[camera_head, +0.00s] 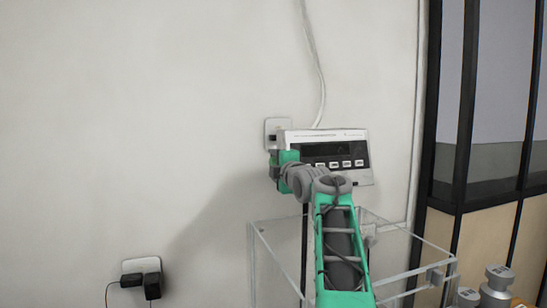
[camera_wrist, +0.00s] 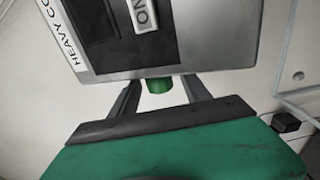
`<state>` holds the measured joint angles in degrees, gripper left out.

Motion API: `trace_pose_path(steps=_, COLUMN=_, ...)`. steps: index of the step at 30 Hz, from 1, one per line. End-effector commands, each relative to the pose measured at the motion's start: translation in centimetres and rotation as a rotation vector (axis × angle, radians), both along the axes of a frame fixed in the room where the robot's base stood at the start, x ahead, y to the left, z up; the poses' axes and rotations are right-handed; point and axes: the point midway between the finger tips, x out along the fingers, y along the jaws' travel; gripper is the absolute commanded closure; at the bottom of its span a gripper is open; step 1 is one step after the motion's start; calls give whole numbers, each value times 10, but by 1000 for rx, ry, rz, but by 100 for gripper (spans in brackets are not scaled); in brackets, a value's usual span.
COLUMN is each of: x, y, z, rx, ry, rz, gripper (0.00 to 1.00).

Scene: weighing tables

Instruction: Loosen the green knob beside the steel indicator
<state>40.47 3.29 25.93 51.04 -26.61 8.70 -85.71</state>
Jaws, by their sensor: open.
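The steel indicator (camera_head: 361,152) is mounted on the wall in the head view, with a dark display and a row of buttons. It fills the top of the wrist view (camera_wrist: 222,35), seen close and tilted. The small green knob (camera_wrist: 159,87) sticks out at the indicator's edge in the wrist view. My gripper (camera_wrist: 161,83) is open, with one dark finger on each side of the knob and a gap to both. In the head view my gripper is at the indicator's left side, and my arm hides the knob and part of the casing.
A wall socket (camera_head: 271,126) is just left of the indicator, and a white cable (camera_head: 316,70) runs up the wall. A clear-walled box (camera_head: 262,262) stands below, around my arm. Metal weights (camera_head: 497,282) are at the lower right.

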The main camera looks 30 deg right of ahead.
Motion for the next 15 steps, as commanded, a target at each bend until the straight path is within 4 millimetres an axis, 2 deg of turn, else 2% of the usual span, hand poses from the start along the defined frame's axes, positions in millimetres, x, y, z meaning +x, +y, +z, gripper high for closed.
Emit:
trace_pose_path(steps=4, x=12, y=-4, z=1, rx=1, ry=0, rz=-3, gripper=45)
trace_pose_path(steps=11, x=12, y=-6, z=0, rx=0, ry=0, rz=-5, gripper=45)
trace_pose_path(steps=15, x=11, y=-6, z=0, rx=1, ry=0, rz=-6, gripper=56)
